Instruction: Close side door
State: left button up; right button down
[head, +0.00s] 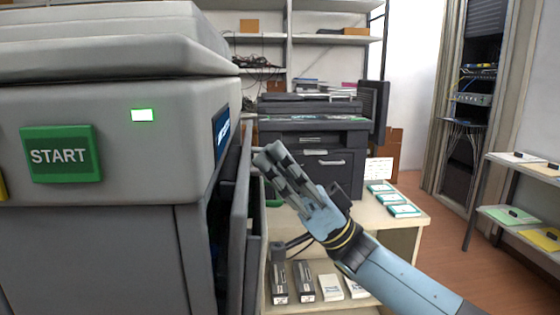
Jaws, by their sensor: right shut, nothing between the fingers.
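The printer (110,250) fills the left of the head view, with a green START button (60,154) on its front. Its side door (240,220) is on the right side and stands partly open, with a dark gap between it and the body. My right gripper (270,157) is shut and empty. It is just right of the door's upper part, with its tips close to the door's outer face; I cannot tell whether they touch. My left gripper is not in view.
A table (405,222) behind my right arm holds a second printer (315,140) and several flat boxes (392,198). Cartridges (291,282) lie on its lower shelf. A shelf unit (520,190) stands at the right, with bare floor (450,250) between.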

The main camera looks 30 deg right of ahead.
jog(key=a+h+p, duration=0.1)
jog(key=p, duration=0.1)
jog(key=w+a+r+g+h+p, duration=0.1)
jog(key=p, duration=0.1)
jog(key=shift+w+a+r, duration=0.1)
jog(key=shift+a+r, duration=0.05)
jog(key=shift+a, duration=0.2)
jog(key=shift+w+a+f+h, duration=0.1)
jog(key=shift+a+f+h, duration=0.1)
jog(key=shift+f+h, duration=0.25)
